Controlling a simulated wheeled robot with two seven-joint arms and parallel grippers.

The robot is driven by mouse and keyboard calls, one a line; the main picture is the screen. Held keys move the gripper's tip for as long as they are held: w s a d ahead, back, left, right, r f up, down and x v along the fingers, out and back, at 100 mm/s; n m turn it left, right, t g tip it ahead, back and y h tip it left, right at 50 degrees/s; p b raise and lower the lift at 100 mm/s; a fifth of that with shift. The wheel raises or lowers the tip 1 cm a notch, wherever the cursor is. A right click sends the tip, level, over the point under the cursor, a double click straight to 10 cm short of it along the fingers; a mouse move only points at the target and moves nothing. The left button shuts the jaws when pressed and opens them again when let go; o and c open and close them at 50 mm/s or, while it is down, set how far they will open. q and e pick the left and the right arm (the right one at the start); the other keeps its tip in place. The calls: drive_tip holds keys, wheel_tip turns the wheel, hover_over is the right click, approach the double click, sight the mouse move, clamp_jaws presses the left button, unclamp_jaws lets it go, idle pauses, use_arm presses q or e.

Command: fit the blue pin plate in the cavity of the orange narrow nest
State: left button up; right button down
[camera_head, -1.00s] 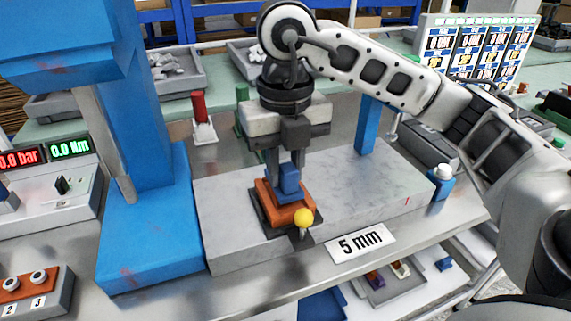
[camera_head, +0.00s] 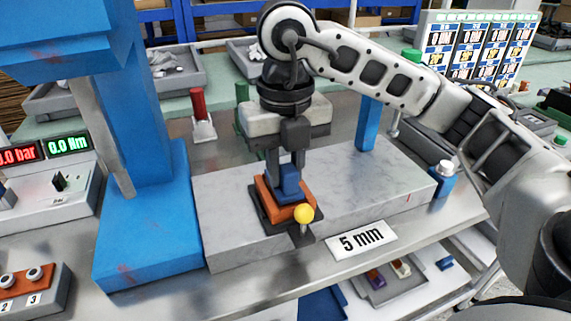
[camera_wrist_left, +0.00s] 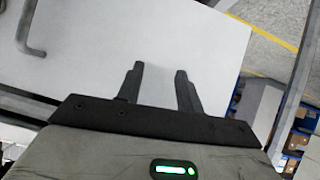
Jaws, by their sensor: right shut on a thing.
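The blue pin plate (camera_head: 290,180) is upright between the fingers of my right gripper (camera_head: 286,168), which is shut on it. The plate's lower end is at the orange narrow nest (camera_head: 296,210), over its middle. I cannot tell how deep it sits, since the plate and fingers hide the cavity.
The nest's base stands on a grey stone slab (camera_head: 370,190). A blue press column (camera_head: 150,200) rises to the left. A "5 mm" sign (camera_head: 361,240) lies in front, and a blue bottle (camera_head: 443,180) stands at the slab's right end.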

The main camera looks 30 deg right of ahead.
sight(285, 164)
use_arm(q)
drive_tip(key=shift+f+b, duration=0.35)
drive_tip(key=shift+f, duration=0.1)
use_arm(e)
drive_tip(key=shift+f, duration=0.5)
use_arm(q)
drive_tip(key=shift+r, duration=0.1)
use_arm(e)
drive_tip(key=c, duration=1.2)
unclamp_jaws()
drive_tip(key=shift+o, duration=0.2)
wheel_tip(285, 164, up, 2)
drive_tip(key=shift+r+p, duration=0.2)
drive_tip(key=shift+p, duration=0.25)
use_arm(q)
drive_tip(key=r+p, duration=0.2)
drive_tip(key=p, duration=0.2)
drive_tip(key=shift+s+a+r, duration=0.15)
drive_tip(key=shift+a+r, duration=0.1)
drive_tip(key=shift+r, duration=0.15)
use_arm(e)
wheel_tip(285, 164, up, 14)
drive_tip(key=shift+f, duration=0.15)
